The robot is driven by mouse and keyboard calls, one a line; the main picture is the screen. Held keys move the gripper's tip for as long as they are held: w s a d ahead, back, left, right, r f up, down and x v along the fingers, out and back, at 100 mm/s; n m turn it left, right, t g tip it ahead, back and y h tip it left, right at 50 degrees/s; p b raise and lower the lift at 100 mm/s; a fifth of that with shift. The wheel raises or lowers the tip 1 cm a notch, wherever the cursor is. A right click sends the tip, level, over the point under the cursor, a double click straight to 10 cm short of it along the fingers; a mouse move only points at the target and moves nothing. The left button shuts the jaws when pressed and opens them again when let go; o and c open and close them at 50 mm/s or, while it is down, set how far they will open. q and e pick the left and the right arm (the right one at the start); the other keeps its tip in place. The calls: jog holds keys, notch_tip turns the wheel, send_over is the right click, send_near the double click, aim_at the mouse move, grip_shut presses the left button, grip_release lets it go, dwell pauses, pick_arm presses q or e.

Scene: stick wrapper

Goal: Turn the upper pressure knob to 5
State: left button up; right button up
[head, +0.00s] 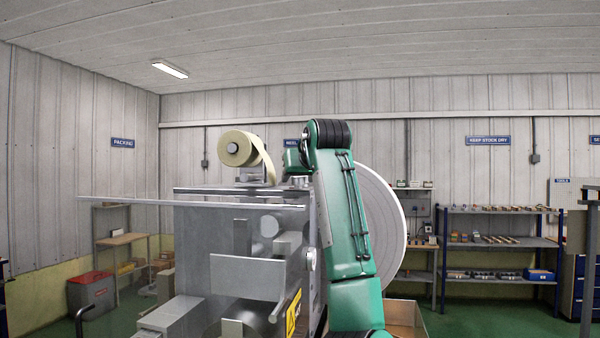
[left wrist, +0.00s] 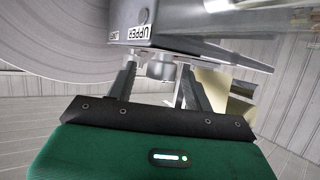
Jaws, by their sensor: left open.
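The wrapping machine (head: 240,240) is a grey metal box with rollers and plates, left of centre in the head view. In the left wrist view, an inverted UPPER label (left wrist: 138,27) is on its grey housing. A short grey round knob (left wrist: 160,68) sticks out below the label. My left gripper (left wrist: 158,74) is open, with one dark finger on each side of this knob and small gaps visible. I cannot read the knob's setting. In the head view my green left arm hides the machine's right side and both knobs.
A tan tape roll (head: 239,149) sits on top of the machine. A large white disc (head: 385,220) stands behind my arm. A long flat bar (head: 130,201) juts out left. Shelves (head: 500,243) stand along the back wall, and a red-lidded grey bin (head: 92,292) at the left.

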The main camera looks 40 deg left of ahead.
pick_arm(q)
jog(key=c, duration=1)
jog(key=shift+s+f+m+t+h+b, duration=0.1)
jog(key=shift+s+m+t+h+b, duration=0.15)
jog(key=shift+m+t+b, duration=0.3)
jog(key=shift+o, duration=0.2)
jog(key=shift+w+m+t, duration=0.1)
jog(key=shift+m+t, duration=0.15)
jog(key=o, duration=1)
jog(key=shift+c, duration=0.2)
